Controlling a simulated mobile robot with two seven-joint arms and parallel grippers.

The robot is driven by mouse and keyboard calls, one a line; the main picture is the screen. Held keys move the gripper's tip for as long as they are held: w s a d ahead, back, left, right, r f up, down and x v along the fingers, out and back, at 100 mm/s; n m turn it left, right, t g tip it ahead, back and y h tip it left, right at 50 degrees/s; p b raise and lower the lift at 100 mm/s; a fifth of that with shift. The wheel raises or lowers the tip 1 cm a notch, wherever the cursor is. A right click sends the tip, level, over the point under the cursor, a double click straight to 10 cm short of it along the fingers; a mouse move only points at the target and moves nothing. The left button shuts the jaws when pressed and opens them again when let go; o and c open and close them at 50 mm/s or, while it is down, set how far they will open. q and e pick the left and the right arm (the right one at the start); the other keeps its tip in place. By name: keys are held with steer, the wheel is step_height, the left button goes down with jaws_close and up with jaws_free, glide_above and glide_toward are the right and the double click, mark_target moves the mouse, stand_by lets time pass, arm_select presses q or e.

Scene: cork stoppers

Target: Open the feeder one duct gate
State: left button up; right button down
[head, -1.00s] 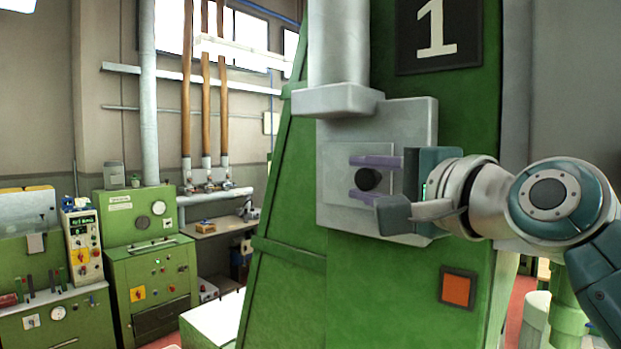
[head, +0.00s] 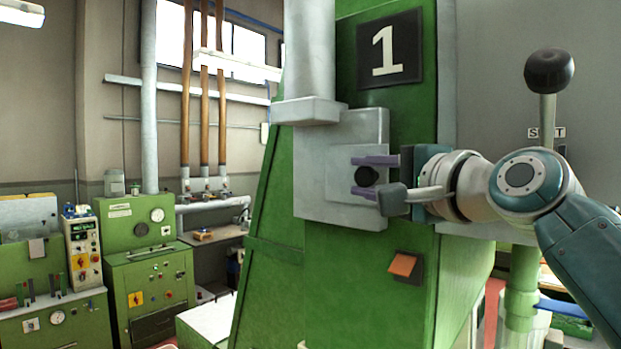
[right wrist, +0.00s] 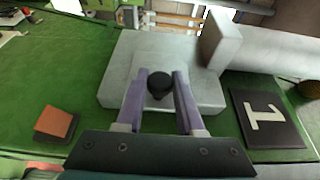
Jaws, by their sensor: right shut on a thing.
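The duct gate is a light grey plate (head: 345,160) on a grey housing (head: 310,190), below a vertical duct (head: 311,50), on the green machine marked 1. A round black knob (head: 366,176) stands out from the plate, towards its right side. My right gripper (head: 370,177) is shut on this knob, with one purple finger above it and one below. In the right wrist view the black knob (right wrist: 160,84) sits between the purple fingers (right wrist: 158,96), in front of the grey plate. My left gripper is not in view.
The number sign (head: 390,49) is above right of the gate. An orange flap (head: 403,264) sticks out below. A lever with a black ball (head: 549,70) stands at the right near my arm. Green cabinets (head: 150,270) stand at the far left.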

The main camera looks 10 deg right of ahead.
steer(key=shift+d, duration=0.15)
steer(key=c, duration=0.8)
jaws_free()
steer(key=shift+o, duration=1.2)
steer(key=shift+s+d+f+b, duration=0.1)
steer(key=shift+s+f+b, duration=0.05)
steer(key=shift+s+b, duration=0.35)
steer(key=b+v, duration=0.4)
steer(key=v, duration=0.4)
steer(key=shift+s, duration=0.4)
